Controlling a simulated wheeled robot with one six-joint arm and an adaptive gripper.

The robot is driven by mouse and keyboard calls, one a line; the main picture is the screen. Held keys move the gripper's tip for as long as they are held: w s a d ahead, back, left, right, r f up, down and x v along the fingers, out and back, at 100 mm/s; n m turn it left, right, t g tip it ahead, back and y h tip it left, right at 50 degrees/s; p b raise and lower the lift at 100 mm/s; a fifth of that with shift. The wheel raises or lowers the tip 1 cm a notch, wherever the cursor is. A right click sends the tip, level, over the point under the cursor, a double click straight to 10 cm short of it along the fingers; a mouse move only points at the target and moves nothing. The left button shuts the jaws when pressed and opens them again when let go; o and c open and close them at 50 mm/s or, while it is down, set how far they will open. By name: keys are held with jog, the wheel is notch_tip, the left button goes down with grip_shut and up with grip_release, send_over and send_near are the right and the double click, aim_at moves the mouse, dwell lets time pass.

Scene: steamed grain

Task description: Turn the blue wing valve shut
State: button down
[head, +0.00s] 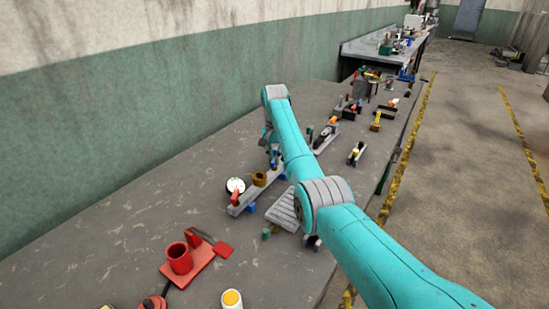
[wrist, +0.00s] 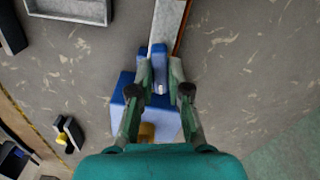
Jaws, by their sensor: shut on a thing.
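The blue wing valve (wrist: 159,76) shows in the middle of the wrist view, with its wing between the two fingertips of my gripper (wrist: 160,78). My gripper is shut on the wing from both sides. A wider blue block (wrist: 122,107) lies below it, and a grey bar (wrist: 167,22) runs away towards the top of that view. In the head view my arm covers much of the valve and gripper; only a little blue shows beside the arm, at the far end of the grey pipe fixture (head: 243,204).
The fixture carries a white gauge (head: 235,185) and a brass-coloured piece (head: 259,179). A red base with a red cup (head: 180,258) and a yellow-topped white cylinder (head: 231,299) stand nearer. Several small devices stand further along the bench (head: 130,220). The bench's left part is clear.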

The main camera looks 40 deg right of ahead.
jog(key=shift+n, duration=0.3)
jog(key=n, duration=0.3)
jog(key=shift+n, duration=0.4)
jog(key=n, duration=0.3)
jog(key=shift+n, duration=0.3)
jog(key=n, duration=0.3)
jog(key=shift+n, duration=2.1)
jog(key=c, duration=1.1)
grip_release()
